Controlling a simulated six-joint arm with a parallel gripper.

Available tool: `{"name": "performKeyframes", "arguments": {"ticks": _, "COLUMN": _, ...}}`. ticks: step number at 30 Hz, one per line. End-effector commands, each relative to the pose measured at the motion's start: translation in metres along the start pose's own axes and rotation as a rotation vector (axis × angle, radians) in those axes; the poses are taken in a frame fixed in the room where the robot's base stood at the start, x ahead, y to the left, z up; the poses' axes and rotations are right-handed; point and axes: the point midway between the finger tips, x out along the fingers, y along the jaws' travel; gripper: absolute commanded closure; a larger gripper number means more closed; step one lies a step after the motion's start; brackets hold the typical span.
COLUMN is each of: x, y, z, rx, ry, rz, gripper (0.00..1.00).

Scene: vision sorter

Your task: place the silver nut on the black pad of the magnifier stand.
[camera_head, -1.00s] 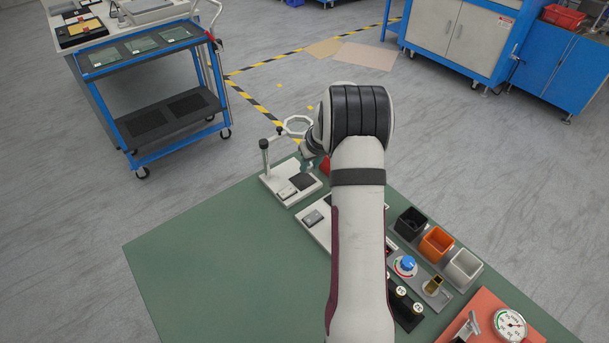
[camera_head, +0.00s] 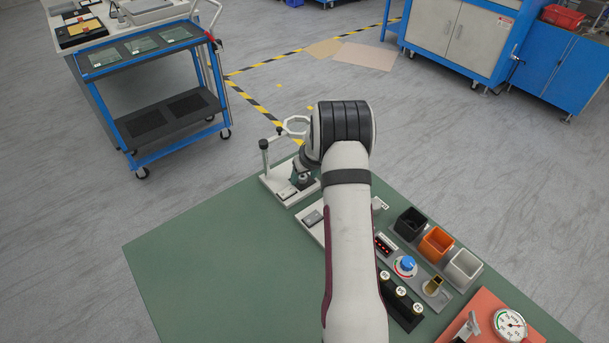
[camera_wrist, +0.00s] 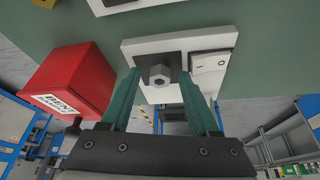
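The silver nut (camera_wrist: 160,76) shows in the wrist view against the black pad (camera_wrist: 172,60) of the magnifier stand and looks to rest on it. My gripper (camera_wrist: 160,73) has its two teal fingers on either side of the nut, with a visible gap at each side, so it is open. The white magnifier stand (camera_head: 272,184) is at the far corner of the green table in the head view, with its ring lens (camera_head: 294,119) above.
A red bin (camera_wrist: 72,80) with a "BENT" label stands close to the left of my fingers in the wrist view. A white rocker switch (camera_wrist: 210,61) is on the stand's base beside the pad. Black, orange and white cups (camera_head: 437,243) stand at the right; the table's left is clear.

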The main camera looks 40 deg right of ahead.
Motion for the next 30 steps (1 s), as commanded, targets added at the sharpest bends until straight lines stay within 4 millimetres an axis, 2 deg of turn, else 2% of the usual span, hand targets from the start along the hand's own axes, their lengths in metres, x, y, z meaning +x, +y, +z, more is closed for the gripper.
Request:
{"name": "performKeyframes", "arguments": {"ticks": 5, "x": -0.002, "y": 0.0, "z": -0.001, "rx": -0.001, "ry": 0.0, "rz": 0.0, "gripper": 0.38}}
{"name": "performKeyframes", "arguments": {"ticks": 7, "x": -0.008, "y": 0.0, "z": -0.002, "rx": -0.001, "ry": 0.001, "rz": 0.001, "gripper": 0.38}}
{"name": "performKeyframes", "arguments": {"ticks": 10, "x": -0.029, "y": 0.001, "z": -0.002, "rx": 0.0, "ry": 0.003, "rz": 0.001, "gripper": 0.38}}
{"name": "performKeyframes", "arguments": {"ticks": 18, "x": -0.101, "y": 0.0, "z": -0.002, "rx": 0.0, "ry": 0.003, "rz": 0.001, "gripper": 0.38}}
{"name": "performKeyframes", "arguments": {"ticks": 22, "x": -0.119, "y": 0.0, "z": -0.002, "rx": 0.0, "ry": 0.002, "rz": 0.0, "gripper": 0.38}}
{"name": "performKeyframes", "arguments": {"ticks": 26, "x": -0.123, "y": 0.0, "z": -0.001, "rx": 0.0, "ry": -0.001, "rz": -0.001, "gripper": 0.38}}
{"name": "performKeyframes", "arguments": {"ticks": 28, "x": -0.129, "y": -0.008, "z": 0.0, "rx": 0.001, "ry": -0.005, "rz": -0.008, "gripper": 0.38}}
{"name": "performKeyframes", "arguments": {"ticks": 29, "x": -0.136, "y": -0.019, "z": 0.001, "rx": 0.004, "ry": -0.01, "rz": -0.018, "gripper": 0.38}}
{"name": "performKeyframes", "arguments": {"ticks": 30, "x": -0.152, "y": -0.043, "z": 0.006, "rx": 0.012, "ry": -0.027, "rz": -0.041, "gripper": 0.38}}
